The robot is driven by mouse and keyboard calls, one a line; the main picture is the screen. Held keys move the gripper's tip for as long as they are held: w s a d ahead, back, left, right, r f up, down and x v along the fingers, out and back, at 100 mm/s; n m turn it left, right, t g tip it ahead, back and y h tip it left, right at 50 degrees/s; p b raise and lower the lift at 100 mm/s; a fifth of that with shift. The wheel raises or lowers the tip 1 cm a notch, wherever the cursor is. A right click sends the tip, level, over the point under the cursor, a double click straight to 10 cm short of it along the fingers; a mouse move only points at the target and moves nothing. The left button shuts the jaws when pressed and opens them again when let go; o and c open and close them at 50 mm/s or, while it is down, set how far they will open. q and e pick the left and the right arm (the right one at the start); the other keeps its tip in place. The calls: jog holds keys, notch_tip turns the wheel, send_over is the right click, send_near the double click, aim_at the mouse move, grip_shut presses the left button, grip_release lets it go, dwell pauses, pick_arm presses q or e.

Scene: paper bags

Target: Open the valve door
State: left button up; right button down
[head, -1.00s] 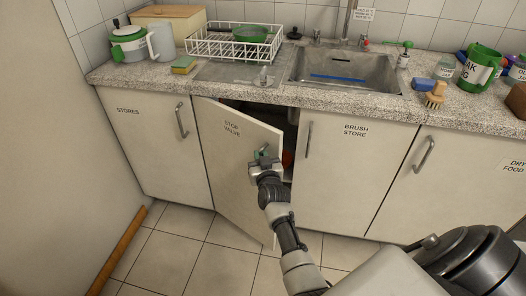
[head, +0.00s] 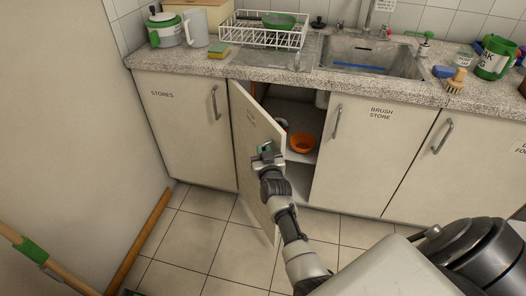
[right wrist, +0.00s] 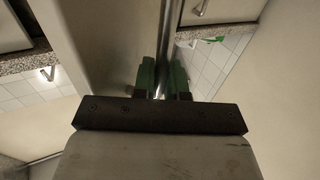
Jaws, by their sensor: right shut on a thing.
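The valve door (head: 252,140), a cream cupboard door lettered for the stop valve, stands well open in the head view, swung out from its left edge. My right gripper (head: 265,150) is at the door's free edge, shut on the door handle. In the right wrist view the green fingertips (right wrist: 160,78) close around the metal handle bar (right wrist: 166,45). The handle is mostly hidden by the gripper in the head view. My left gripper is not in view.
Inside the cupboard an orange bowl (head: 302,142) sits on a shelf. The brush store door (head: 365,160) beside it is shut, as is the stores door (head: 180,125). A broom-like pole (head: 45,262) with a green part is at lower left. The tiled floor (head: 190,240) before the door is clear.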

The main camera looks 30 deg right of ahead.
jog(key=shift+w+r, duration=0.1)
jog(key=shift+r, duration=0.05)
jog(key=c, duration=1.5)
grip_release()
jog(key=shift+o, duration=0.2)
jog(key=shift+w, duration=0.1)
jog(key=v, duration=1.1)
jog(key=shift+p, duration=0.35)
jog(key=shift+d, duration=0.1)
jog(key=shift+c, duration=0.5)
